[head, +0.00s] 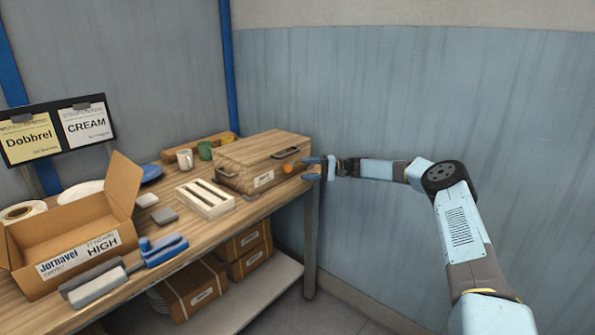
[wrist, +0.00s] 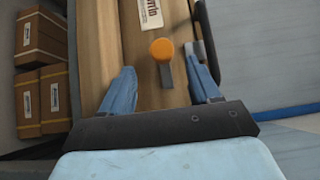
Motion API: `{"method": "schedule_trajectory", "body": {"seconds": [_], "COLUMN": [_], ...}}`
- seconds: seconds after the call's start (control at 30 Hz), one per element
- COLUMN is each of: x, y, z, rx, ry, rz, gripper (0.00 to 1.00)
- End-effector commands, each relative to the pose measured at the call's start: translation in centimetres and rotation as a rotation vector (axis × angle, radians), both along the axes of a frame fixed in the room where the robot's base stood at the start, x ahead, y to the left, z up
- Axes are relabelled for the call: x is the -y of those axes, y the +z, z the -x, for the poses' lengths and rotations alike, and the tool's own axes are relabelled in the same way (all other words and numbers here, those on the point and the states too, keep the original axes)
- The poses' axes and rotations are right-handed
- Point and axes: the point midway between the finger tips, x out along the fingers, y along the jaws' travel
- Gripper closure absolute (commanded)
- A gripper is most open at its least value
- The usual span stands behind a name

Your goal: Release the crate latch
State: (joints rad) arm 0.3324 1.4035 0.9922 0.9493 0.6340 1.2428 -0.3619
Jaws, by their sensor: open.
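The crate (head: 250,150) is a closed wooden box with dark handles and a white label, at the right end of the bench. Its latch (head: 288,168) shows as an orange knob on the crate's front. In the wrist view the latch (wrist: 162,48) has a round orange end on a short grey stem, against the crate's wooden face (wrist: 130,40). My gripper (head: 312,168) is at the crate's front right, close to the latch. In the wrist view its blue fingers (wrist: 162,68) are apart, one each side of the stem. I cannot tell whether either finger touches anything.
A slatted white wooden tray (head: 205,200), mugs (head: 185,158) and an open cardboard box (head: 75,235) share the bench (head: 215,231). Brown cartons (head: 195,290) stand on the shelf below. A blue wall (head: 390,100) rises behind my arm. Floor space is free at the right.

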Motion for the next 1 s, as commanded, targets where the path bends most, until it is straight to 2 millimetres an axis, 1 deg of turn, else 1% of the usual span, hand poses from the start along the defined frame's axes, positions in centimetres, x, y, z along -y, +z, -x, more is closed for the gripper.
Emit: {"method": "schedule_trajectory", "body": {"seconds": [0.03,0.1,0.2,0.4,0.53,0.83,0.93,1.0], "x": [1.1,2.3,3.7,5.5,5.8,5.8,5.3,4.7], "y": [-0.1,-0.1,-0.2,-0.2,-0.2,-0.1,0.5,1.2], "z": [-0.2,-0.3,-0.5,-0.7,-0.7,-0.6,-0.3,0.2], "rx": [0.000,0.000,-0.001,-0.001,-0.002,-0.001,0.004,0.012], "ry": [-0.003,-0.002,0.000,0.000,0.001,0.002,0.012,0.027], "rz": [0.001,0.001,0.000,0.000,0.000,0.002,0.018,0.045], "gripper": [0.38,0.38,0.38,0.38,0.38,0.38,0.38,0.38]}}
